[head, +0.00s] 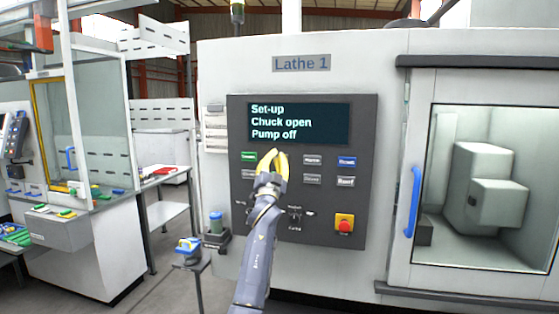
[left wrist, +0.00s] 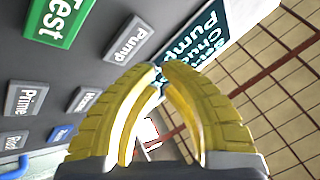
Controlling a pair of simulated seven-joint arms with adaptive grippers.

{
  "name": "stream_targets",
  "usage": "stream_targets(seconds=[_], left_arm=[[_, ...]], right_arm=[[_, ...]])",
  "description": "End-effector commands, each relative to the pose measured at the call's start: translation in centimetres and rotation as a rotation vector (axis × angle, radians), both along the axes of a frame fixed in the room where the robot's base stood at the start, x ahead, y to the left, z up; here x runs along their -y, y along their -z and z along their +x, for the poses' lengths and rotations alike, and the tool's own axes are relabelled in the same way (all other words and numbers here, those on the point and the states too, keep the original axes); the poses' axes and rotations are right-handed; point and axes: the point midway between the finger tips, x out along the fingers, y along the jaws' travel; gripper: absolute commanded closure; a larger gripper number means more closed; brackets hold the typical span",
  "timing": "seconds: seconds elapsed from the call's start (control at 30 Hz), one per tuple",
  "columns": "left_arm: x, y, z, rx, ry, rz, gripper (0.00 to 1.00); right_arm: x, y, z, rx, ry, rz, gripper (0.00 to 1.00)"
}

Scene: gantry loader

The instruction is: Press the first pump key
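The grey Pump key (left wrist: 128,40) shows in the left wrist view, beyond and left of my fingertips, with a green Test key (left wrist: 65,15) near it. In the head view my left gripper (head: 277,153) is in front of the lathe's control panel (head: 365,210) and hides the keys behind it. Its yellow fingers curve together, also in the left wrist view (left wrist: 159,68), tips nearly meeting with nothing between them. I cannot tell whether they touch the panel. The display (head: 335,122) reads Set-up, Chuck open, Pump off. My right gripper is not in view.
Grey keys (head: 312,160) and a blue key (head: 347,160) sit right of my gripper. A red button on a yellow base (head: 344,223) is lower right. The lathe door has a blue handle (head: 413,202). A small stand (head: 188,250) is left of my arm.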

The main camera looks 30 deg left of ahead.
Motion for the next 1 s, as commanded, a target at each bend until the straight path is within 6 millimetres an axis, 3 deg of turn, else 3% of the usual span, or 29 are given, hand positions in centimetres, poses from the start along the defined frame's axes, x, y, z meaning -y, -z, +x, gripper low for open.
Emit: stream_targets(seconds=[0.33,0.67,0.7,0.73,1.0], left_arm=[[-0.4,0.0,1.5,0.000,0.001,-0.001,1.00],[-0.4,0.0,1.6,0.000,0.002,0.000,1.00],[-0.4,0.0,1.6,0.000,0.001,-0.001,0.96],[-0.4,0.0,1.6,0.000,0.002,0.000,1.00],[-0.4,0.0,1.6,0.000,0.001,-0.001,1.00]], right_arm=[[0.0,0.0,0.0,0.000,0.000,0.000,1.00],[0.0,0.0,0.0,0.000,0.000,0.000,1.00],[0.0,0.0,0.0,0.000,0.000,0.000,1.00],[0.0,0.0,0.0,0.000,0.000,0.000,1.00],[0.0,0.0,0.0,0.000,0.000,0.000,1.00]])
